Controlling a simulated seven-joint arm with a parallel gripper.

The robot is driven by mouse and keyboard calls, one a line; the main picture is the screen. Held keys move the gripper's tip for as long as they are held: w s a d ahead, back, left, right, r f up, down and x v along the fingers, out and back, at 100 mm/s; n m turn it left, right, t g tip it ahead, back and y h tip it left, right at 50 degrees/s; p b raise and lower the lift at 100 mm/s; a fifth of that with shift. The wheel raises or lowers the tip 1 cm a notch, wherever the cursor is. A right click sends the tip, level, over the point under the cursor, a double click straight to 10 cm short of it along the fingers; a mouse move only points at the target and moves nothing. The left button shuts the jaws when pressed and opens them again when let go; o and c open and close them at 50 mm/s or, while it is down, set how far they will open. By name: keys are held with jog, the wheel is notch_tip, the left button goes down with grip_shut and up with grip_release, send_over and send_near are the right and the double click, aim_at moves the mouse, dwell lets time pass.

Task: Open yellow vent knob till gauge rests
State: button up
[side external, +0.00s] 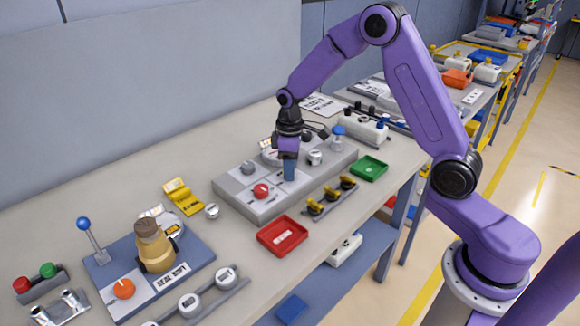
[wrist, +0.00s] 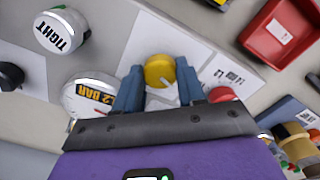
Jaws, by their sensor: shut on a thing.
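The yellow vent knob (wrist: 160,71) sits between the two blue fingers of my gripper (wrist: 160,82) in the wrist view, and they are shut on it. A pale pointer line shows on its face. In the side view my gripper (side external: 289,178) reaches down onto the grey panel (side external: 228,186), and the knob is hidden behind the fingers. The round gauge (wrist: 84,98) lies left of the fingers in the wrist view, marked "2 BAR". My gripper covers part of its dial, and I cannot read its value.
A red knob (side external: 261,191) is close beside my gripper on the panel. A white cap marked "TIGHT" (wrist: 62,31) is at the upper left in the wrist view. A red tray (side external: 283,250), a green tray (side external: 383,165) and a row of black-and-yellow valves (side external: 331,193) stand around the panel.

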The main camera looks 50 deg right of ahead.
jog(key=shift+w+n, duration=0.1)
jog(key=shift+n, duration=1.1)
jog(key=shift+r, duration=0.1)
jog(key=o, duration=1.1)
jog(key=shift+c, duration=0.2)
notch_tip(320, 180, up, 17)
jog(key=shift+r, duration=0.2)
